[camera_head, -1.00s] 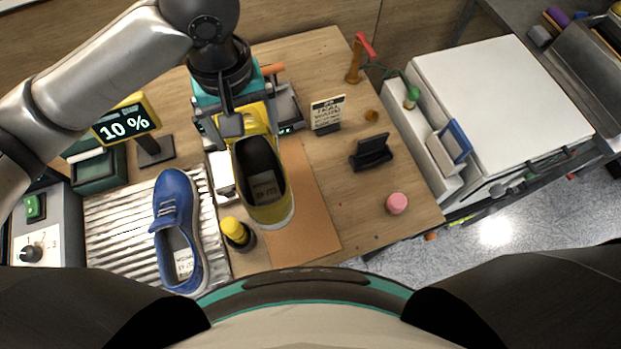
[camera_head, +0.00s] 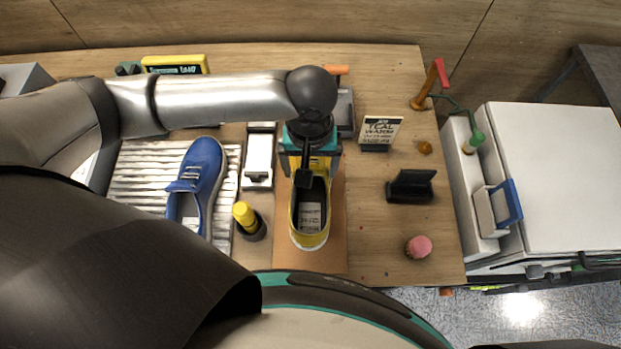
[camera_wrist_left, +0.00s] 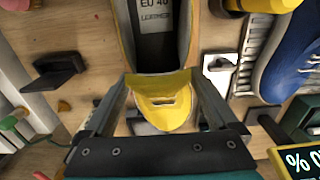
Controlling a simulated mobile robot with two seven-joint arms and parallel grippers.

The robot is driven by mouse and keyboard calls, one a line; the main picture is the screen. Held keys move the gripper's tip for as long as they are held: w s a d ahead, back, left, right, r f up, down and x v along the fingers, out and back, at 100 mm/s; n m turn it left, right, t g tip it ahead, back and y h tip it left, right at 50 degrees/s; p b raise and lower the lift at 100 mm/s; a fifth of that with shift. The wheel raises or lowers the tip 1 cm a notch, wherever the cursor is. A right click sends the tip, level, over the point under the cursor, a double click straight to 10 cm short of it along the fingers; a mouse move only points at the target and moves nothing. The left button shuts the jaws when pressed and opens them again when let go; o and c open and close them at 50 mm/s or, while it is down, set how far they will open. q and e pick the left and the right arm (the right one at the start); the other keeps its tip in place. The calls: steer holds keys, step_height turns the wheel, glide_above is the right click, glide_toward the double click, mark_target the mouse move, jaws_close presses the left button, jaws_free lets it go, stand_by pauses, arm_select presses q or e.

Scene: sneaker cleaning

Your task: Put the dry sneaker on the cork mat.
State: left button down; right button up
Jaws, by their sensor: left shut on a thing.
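A yellow sneaker (camera_head: 310,222) with a dark inside is held by my left gripper (camera_head: 309,160), which is shut on its toe end. In the head view the sneaker is over the cork mat (camera_head: 335,255), a brown rectangle on the wooden table. I cannot tell whether its sole touches the mat. The left wrist view shows the sneaker (camera_wrist_left: 165,105) between the two fingers, with an "EU 40" label inside. A blue sneaker (camera_head: 209,165) lies on the ribbed white rack to the left. My right gripper is not in view.
A yellow-capped bottle (camera_head: 246,219) stands just left of the mat. A small sign (camera_head: 380,131), a black holder (camera_head: 411,187) and a pink round item (camera_head: 418,247) stand to its right. A white cabinet (camera_head: 555,170) is farther right. The ribbed rack (camera_head: 135,180) is left.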

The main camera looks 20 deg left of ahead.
arm_select(q)
steer(key=shift+f, duration=0.75)
steer(key=shift+f+b, duration=0.45)
steer(key=shift+f, duration=1.55)
steer(key=shift+f, duration=0.1)
jaws_free()
step_height(320, 180, up, 12)
steer(key=shift+r+p, duration=0.15)
steer(key=shift+p, duration=0.95)
